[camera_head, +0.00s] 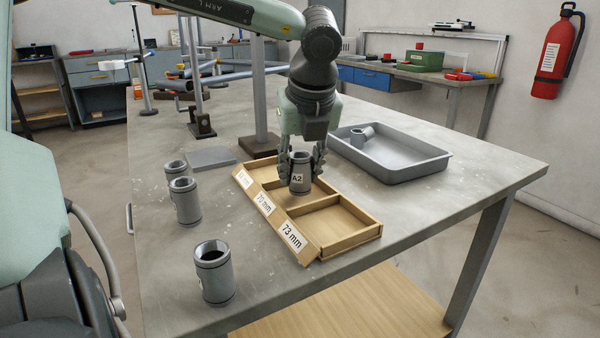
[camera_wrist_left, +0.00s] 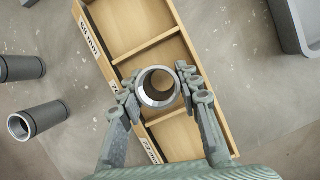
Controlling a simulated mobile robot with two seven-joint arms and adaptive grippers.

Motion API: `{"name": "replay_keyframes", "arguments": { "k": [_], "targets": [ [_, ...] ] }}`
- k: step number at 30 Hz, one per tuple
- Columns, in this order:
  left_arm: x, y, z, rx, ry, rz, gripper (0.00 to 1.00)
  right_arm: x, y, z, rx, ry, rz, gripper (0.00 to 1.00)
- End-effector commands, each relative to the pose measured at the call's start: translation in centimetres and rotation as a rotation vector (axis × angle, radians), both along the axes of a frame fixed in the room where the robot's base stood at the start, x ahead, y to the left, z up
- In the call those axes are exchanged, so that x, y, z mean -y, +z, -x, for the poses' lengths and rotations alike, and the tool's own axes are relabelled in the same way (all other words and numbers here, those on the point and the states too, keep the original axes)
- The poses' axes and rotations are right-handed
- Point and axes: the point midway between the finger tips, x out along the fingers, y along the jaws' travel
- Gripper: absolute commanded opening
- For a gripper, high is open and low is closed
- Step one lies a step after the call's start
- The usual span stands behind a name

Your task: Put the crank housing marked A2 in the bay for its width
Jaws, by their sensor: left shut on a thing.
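The grey crank housing marked A2 (camera_head: 299,181) is upright between the fingers of my left gripper (camera_head: 302,165), which is shut on it. In the left wrist view the housing (camera_wrist_left: 145,94) shows its open round top between the fingertips (camera_wrist_left: 158,90). It is at the middle bay, labelled 70 mm, of the wooden tray (camera_head: 350,240); I cannot tell whether its base touches the floor. The other bays are labelled 68 mm and 73 mm, and the 73 mm bay looks empty. My right gripper is not in view.
Three other housings stand left of the tray: a near one (camera_head: 214,272), a middle one (camera_head: 185,202) and a far one (camera_head: 175,171). A grey metal tray (camera_head: 400,168) with a part lying in it is at the right. A post (camera_head: 259,100) stands behind.

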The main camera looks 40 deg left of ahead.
Motion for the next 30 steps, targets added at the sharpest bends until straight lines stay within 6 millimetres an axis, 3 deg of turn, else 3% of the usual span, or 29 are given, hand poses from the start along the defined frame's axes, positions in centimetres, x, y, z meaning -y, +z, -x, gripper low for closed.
{"name": "replay_keyframes", "arguments": {
  "k": [3, 14, 15, 20, 30],
  "targets": [
    [0.0, -1.2, 0.0, -0.001, -0.001, 0.001, 0.0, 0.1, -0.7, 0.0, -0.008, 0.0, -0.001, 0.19],
    [0.0, -1.3, 0.0, 0.001, 0.0, 0.0, 0.0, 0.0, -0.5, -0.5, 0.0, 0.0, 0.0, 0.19],
    [0.0, -1.3, 0.0, 0.0, 0.0, 0.0, 0.34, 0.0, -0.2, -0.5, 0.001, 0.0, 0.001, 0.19],
    [0.0, -1.3, 0.0, 0.0, 0.0, 0.0, 0.54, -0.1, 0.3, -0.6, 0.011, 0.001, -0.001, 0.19],
    [0.0, -1.1, 0.0, 0.001, 0.0, -0.001, 0.54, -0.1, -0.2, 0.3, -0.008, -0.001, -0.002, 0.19]
  ]
}}
